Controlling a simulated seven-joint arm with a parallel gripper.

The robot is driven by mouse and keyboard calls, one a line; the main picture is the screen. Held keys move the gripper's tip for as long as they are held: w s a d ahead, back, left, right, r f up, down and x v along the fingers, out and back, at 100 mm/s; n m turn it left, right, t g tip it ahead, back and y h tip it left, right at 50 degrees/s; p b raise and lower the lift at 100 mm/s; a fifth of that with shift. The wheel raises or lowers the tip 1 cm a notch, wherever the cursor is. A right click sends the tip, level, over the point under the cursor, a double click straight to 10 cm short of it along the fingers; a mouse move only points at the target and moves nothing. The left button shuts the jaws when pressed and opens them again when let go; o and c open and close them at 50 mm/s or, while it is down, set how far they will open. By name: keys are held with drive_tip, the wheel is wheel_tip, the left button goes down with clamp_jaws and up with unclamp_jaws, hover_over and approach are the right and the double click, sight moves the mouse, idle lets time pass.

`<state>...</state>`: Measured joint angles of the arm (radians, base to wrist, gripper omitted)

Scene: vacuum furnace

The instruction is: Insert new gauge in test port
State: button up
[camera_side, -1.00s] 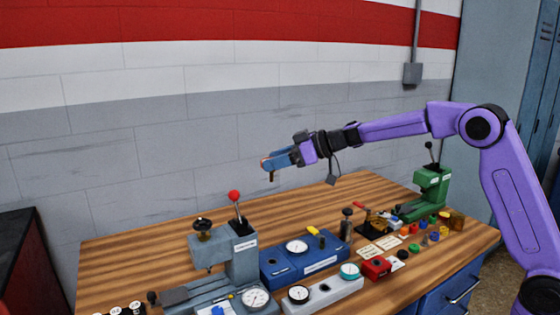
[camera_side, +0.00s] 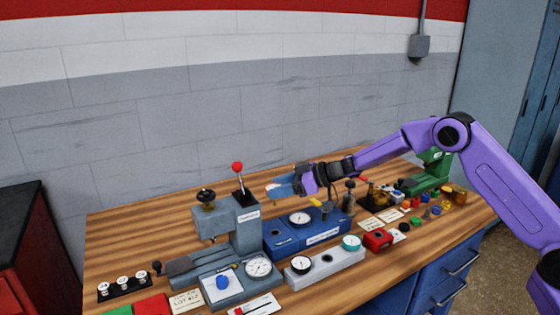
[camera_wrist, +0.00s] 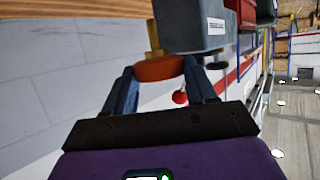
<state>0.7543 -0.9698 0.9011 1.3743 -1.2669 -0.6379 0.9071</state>
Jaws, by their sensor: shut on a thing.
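My gripper (camera_wrist: 160,82) is shut on a round, orange-brown gauge (camera_wrist: 158,68), seen edge-on between the fingers in the wrist view. A short brass-coloured stem (camera_wrist: 154,38) extends from it toward the picture top. In the side view, my gripper (camera_side: 281,187) hangs above the back left of the blue box (camera_side: 285,240), just right of the grey press's lever. The blue box carries a white-faced gauge (camera_side: 299,218) and a yellow handle (camera_side: 316,202). I cannot tell which opening is the test port.
The grey press (camera_side: 235,225) with its red-knobbed lever (camera_side: 238,168) stands close left of my gripper. In front, a pale block (camera_side: 333,264) holds a black-rimmed gauge (camera_side: 301,264) and a teal gauge (camera_side: 351,242). Small parts crowd the right side.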

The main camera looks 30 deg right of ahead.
hover_over(280, 233)
drive_tip(key=shift+f, duration=4.35)
drive_tip(key=shift+f, duration=2.05)
drive_tip(key=o, duration=1.6)
drive_tip(key=shift+c, duration=0.2)
drive_tip(key=shift+r, duration=0.1)
drive_tip(key=shift+r, duration=2.9)
drive_tip(key=shift+r, duration=0.1)
